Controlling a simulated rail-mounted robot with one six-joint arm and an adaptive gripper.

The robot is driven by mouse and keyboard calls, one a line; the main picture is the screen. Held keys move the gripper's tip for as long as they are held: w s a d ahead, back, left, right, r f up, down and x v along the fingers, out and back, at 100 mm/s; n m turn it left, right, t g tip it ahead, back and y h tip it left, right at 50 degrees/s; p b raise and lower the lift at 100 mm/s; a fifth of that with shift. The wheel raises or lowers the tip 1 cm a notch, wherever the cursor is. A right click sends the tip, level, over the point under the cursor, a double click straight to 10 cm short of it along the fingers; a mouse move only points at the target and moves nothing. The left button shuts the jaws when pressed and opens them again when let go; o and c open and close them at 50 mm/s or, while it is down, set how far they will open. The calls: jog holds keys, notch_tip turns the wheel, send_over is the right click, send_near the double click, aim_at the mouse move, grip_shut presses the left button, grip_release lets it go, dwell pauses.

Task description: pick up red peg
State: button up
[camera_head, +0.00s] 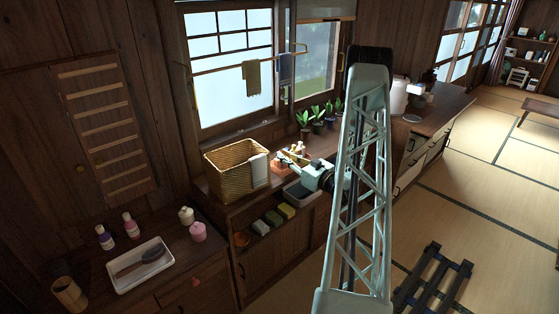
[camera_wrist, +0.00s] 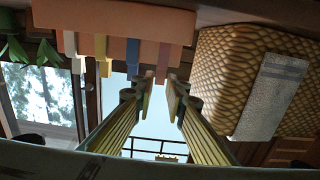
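A terracotta block (camera_wrist: 115,22) spans the top of the wrist view, with several coloured pegs on it, including a blue peg (camera_wrist: 132,53). A dull red peg (camera_wrist: 163,60) is the rightmost of them. My gripper (camera_wrist: 160,94) is open, and its two fingertips stand on either side of the red peg's end with a gap between them. I cannot tell whether the peg is between the fingers or just beyond them. In the head view, my gripper (camera_head: 293,165) is beside the small orange block (camera_head: 281,168) on the counter, and the red peg cannot be made out.
A wicker basket (camera_head: 228,172) with a pale cloth (camera_head: 259,170) stands close to the left of the block; it also shows at right in the wrist view (camera_wrist: 222,80). Potted plants (camera_head: 318,124) line the window side. A grey bin (camera_head: 297,194) is below.

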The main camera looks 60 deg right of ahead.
jog(key=shift+x, duration=1.7)
jog(key=shift+c, duration=0.7)
jog(key=shift+c, duration=0.9)
jog(key=shift+r, duration=0.1)
jog(key=shift+r+p, duration=0.55)
jog(key=shift+r, duration=4.35)
jog(key=shift+r, duration=0.25)
jog(key=shift+r+p, duration=0.45)
jog(key=shift+r, duration=1.55)
jog(key=shift+r, duration=0.1)
